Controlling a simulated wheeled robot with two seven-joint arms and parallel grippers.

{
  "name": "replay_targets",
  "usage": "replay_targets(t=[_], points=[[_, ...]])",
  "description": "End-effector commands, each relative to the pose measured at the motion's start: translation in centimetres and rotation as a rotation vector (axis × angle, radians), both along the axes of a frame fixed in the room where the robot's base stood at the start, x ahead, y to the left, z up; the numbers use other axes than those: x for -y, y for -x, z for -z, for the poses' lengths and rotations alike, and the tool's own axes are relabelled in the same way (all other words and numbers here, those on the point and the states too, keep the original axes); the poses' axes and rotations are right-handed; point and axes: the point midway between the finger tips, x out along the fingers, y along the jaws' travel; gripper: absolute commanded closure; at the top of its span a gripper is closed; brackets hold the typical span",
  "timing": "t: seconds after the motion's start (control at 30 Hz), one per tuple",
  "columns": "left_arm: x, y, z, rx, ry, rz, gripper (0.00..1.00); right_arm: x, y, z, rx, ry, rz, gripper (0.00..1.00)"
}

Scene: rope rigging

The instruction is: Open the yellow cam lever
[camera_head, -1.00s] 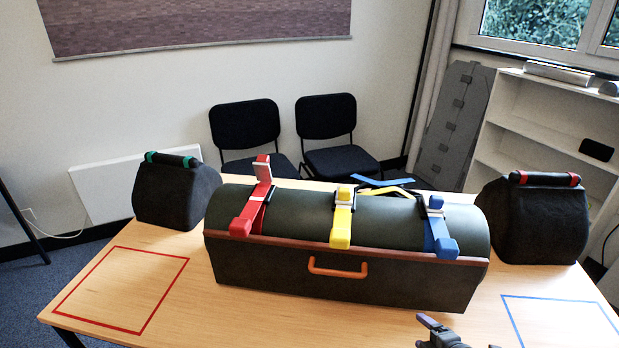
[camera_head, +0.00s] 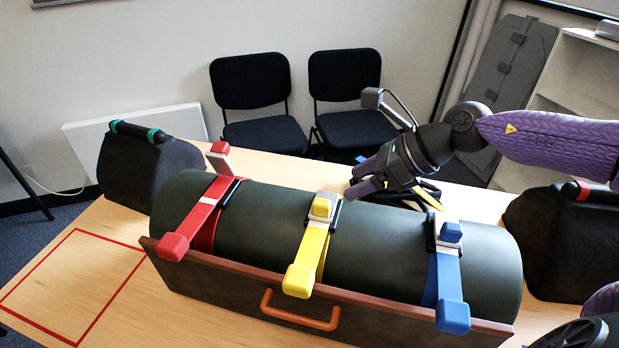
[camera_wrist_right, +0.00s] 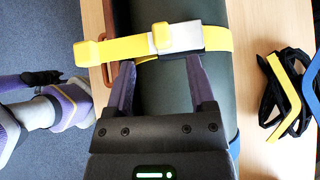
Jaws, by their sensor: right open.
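The yellow cam lever (camera_head: 322,206) is a small yellow block on a white plate on the yellow strap (camera_head: 309,250). The strap crosses a dark green roll (camera_head: 265,213). The lever lies down along the strap, and it shows in the right wrist view (camera_wrist_right: 165,38). My right gripper (camera_head: 358,178) is open and empty, to the right of and behind the lever in the head view. In the wrist view its purple fingers (camera_wrist_right: 160,72) straddle the roll just short of the strap, apart from the lever. My left gripper cannot be made out.
A red strap (camera_head: 203,215) with its lever standing up is to the left. A blue strap (camera_head: 447,280) with its lever down is to the right. Loose black, yellow and blue straps (camera_wrist_right: 280,95) lie behind the roll. Dark bags (camera_head: 147,165) (camera_head: 560,245) stand at both ends.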

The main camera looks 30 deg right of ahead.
Motion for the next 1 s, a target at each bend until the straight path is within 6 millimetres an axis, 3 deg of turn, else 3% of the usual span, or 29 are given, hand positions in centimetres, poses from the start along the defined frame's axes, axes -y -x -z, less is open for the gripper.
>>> replay_targets(t=[0.17, 0.6, 0.97, 1.0], points=[[0.1, 0.1, 0.6, -0.002, 0.002, -0.002, 0.41, -0.2, 0.1, 0.8, -0.006, 0.057, -0.045, 0.29], [-0.5, 0.7, 1.4, -0.014, -0.007, -0.002, 0.41, -4.1, -4.2, 6.3, -0.006, 0.053, -0.033, 0.29], [-0.4, 0.7, 1.4, -0.013, -0.005, -0.001, 0.41, -4.5, -4.6, 6.9, -0.008, 0.055, -0.032, 0.29], [-0.4, 0.7, 1.4, -0.013, -0.005, -0.001, 0.41, -4.5, -4.6, 6.9, -0.008, 0.055, -0.032, 0.36]])
